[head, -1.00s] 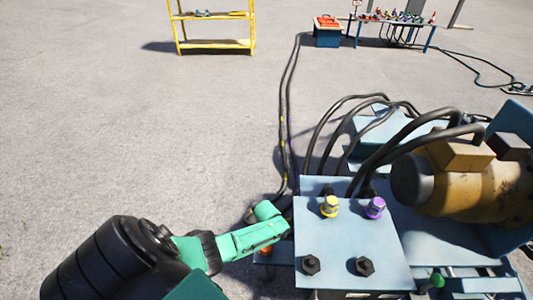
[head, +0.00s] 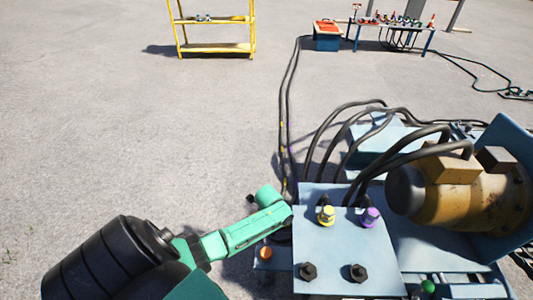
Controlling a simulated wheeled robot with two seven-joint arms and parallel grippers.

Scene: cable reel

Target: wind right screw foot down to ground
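No screw foot can be clearly told in the head view. An orange round knob (head: 265,253) sits low at the left edge of the blue machine (head: 345,245), just below my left arm. A green round knob (head: 428,287) sits low at the machine's front right. Whether either knob belongs to a screw foot cannot be told. My green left arm reaches in from the lower left and ends beside the panel's left edge; no gripper fingers show. My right arm and gripper are out of view.
The panel carries a yellow plug (head: 326,215), a purple plug (head: 370,217) and two black bolts. A rusty yellow motor (head: 450,195) and thick black cables (head: 345,130) stand behind. A yellow shelf (head: 215,48) and blue table (head: 395,26) are far off. Left ground is clear.

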